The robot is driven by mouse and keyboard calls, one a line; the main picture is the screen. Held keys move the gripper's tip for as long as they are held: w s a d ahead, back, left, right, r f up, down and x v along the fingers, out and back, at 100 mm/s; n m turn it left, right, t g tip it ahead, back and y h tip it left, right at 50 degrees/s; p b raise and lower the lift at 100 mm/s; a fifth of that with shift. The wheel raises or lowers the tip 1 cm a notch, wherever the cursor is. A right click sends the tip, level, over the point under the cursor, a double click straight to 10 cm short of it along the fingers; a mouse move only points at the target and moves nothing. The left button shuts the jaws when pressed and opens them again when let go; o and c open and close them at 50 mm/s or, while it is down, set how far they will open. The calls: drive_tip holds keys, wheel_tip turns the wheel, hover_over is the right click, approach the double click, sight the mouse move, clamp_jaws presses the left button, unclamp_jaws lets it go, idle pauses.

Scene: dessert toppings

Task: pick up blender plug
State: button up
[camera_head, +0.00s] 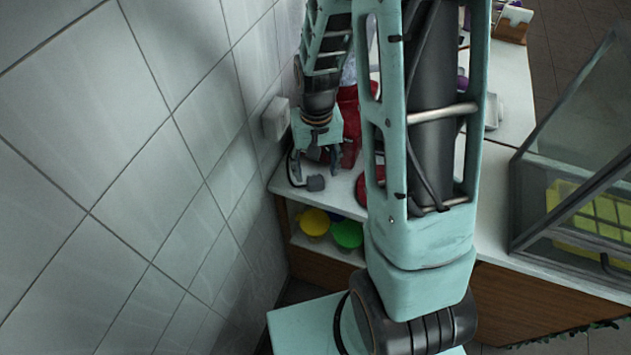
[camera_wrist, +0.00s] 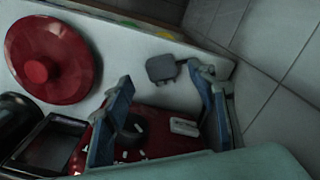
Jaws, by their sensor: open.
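The dark grey blender plug (camera_head: 316,183) lies on the white counter (camera_head: 291,187) near its front left edge, with a dark cable curving up beside it. In the wrist view, the plug (camera_wrist: 161,67) shows just beyond the gap between my fingers. My gripper (camera_head: 321,153) points down over the counter, close to the plug. In the wrist view, my gripper (camera_wrist: 165,88) has its two fingers spread wide with nothing held between them. I cannot tell how far the fingertips are above the counter.
A white wall socket box (camera_head: 276,118) is on the tiled wall at left. A round red lid (camera_wrist: 48,58) lies near the plug. Yellow (camera_head: 314,221) and green (camera_head: 347,233) tubs sit on a shelf below. A glass case (camera_head: 575,175) stands at right.

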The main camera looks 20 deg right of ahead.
sight(316, 182)
drive_tip(key=shift+f+p, duration=0.45)
drive_tip(key=shift+f, duration=2.25)
drive_tip(key=c, duration=1.3)
drive_tip(key=shift+r, duration=0.1)
